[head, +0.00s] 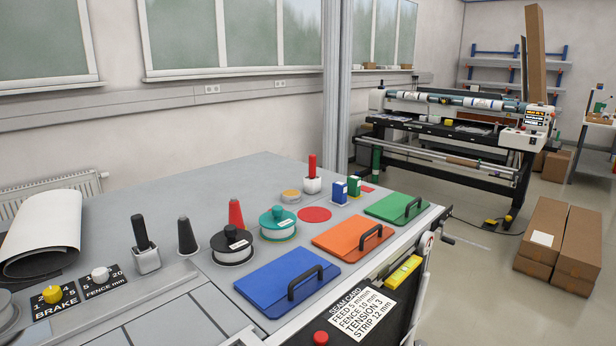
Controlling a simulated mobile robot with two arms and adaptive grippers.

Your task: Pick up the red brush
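A red upright handle (312,167) stands in a small white block-like base (312,185) towards the back right of the grey table (200,183); it looks like the red brush. A similar piece with a black handle (141,233) and a pale grey base stands at the front left. A red cone (236,213) and a dark grey cone (186,235) stand between them. Neither of my grippers is in view.
Blue (285,282), orange (352,236) and green (395,207) cases with black handles lie along the right edge. Black (232,246) and teal (278,223) round spools stand behind them. A flat red disc (314,214) lies before the red-handled piece. The table's back left is clear.

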